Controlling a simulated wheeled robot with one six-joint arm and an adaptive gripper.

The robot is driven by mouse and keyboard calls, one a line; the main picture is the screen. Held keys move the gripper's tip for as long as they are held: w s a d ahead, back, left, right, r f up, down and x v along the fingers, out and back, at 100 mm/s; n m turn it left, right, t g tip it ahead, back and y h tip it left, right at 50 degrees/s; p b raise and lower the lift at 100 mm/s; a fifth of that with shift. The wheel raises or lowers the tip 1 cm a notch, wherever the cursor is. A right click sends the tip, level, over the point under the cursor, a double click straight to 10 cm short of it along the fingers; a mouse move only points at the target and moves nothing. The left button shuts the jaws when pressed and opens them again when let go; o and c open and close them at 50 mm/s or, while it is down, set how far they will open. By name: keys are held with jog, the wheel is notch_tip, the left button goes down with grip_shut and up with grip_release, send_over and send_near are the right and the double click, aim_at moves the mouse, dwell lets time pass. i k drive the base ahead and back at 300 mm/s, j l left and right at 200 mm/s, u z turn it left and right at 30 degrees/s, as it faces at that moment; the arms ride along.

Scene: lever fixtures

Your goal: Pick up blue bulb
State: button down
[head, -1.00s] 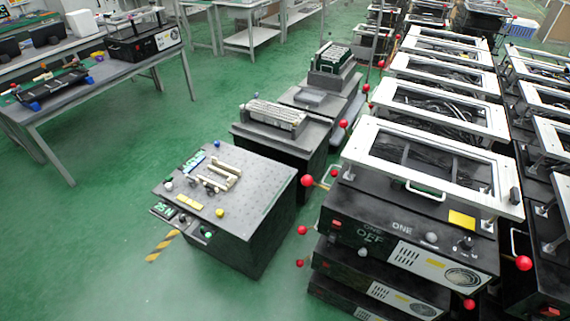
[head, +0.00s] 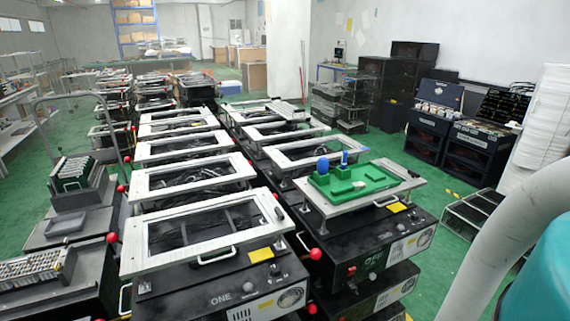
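A blue rounded object (head: 322,165), likely the blue bulb, stands upright on a green block tray (head: 372,182). The tray lies on the white frame (head: 412,178) of a black lever fixture right of the middle. A second, slimmer blue piece (head: 344,158) stands just to its right on the same tray. It is too small to tell its exact shape. My gripper is not in view. Only a grey and teal part of my arm shows at the right edge, apart from the tray.
Black fixtures with white frames (head: 190,237) stand in rows at the left and middle. Red lever knobs (head: 315,254) stick out between them. Black cabinets (head: 478,150) stand at the back right.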

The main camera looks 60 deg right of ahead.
aim_at(322, 163)
jog(key=z, duration=1.5)
jog(key=l+u, duration=0.15)
jog(key=l, duration=0.45)
jog(key=k+l+u, duration=0.15)
jog(key=l, duration=0.45)
